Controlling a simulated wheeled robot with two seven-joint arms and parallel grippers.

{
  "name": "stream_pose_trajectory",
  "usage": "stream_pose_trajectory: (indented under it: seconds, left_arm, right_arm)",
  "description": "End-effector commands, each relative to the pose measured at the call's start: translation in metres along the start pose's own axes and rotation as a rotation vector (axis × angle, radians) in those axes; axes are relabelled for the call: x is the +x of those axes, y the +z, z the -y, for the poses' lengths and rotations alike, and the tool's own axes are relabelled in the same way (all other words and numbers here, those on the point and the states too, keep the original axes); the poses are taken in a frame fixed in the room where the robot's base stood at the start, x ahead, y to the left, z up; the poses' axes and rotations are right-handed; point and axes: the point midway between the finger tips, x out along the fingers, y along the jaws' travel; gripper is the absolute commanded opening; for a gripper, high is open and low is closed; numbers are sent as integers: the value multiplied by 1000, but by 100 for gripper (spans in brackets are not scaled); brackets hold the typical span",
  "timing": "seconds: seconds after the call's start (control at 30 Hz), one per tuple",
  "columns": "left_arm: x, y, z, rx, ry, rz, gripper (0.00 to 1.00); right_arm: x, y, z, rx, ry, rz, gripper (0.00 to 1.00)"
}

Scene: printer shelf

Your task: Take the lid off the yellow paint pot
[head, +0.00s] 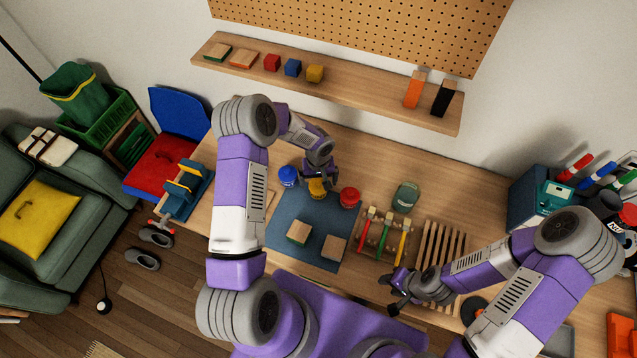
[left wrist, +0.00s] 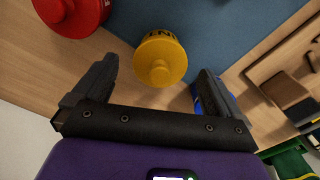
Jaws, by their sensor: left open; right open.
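The yellow paint pot (head: 317,188) stands on the table at the back edge of the blue mat, partly hidden by my left gripper (head: 319,176) above it. In the left wrist view the yellow pot (left wrist: 160,42) shows its round yellow lid (left wrist: 160,64) with a knob facing me. The lid is on the pot. My left gripper is open, with a finger to either side of the pot in that view and nothing between them; I cannot tell the exact gap to the lid. My right gripper (head: 396,291) is open and empty near the table's front edge.
A blue pot (head: 288,176) stands left of the yellow one and a red pot (head: 349,197) right of it, both close. Wooden blocks (head: 299,232) lie on the blue mat (head: 283,252). A tool rack (head: 383,238) and a slatted rack (head: 443,244) stand to the right.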

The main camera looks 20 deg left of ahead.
Motion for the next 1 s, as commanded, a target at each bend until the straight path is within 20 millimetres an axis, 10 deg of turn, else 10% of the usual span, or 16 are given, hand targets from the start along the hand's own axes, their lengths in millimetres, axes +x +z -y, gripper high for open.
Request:
stream_pose_trajectory:
  seconds: [0.3,0.7,1.0]
  left_arm:
    - [7,0,0,0,0,-1,99]
    - [7,0,0,0,0,-1,41]
    - [4,0,0,0,1,-2,40]
  right_arm:
    - [-1,0,0,0,0,0,43]
    - [-1,0,0,0,0,0,43]
    - [0,0,0,0,0,0,43]
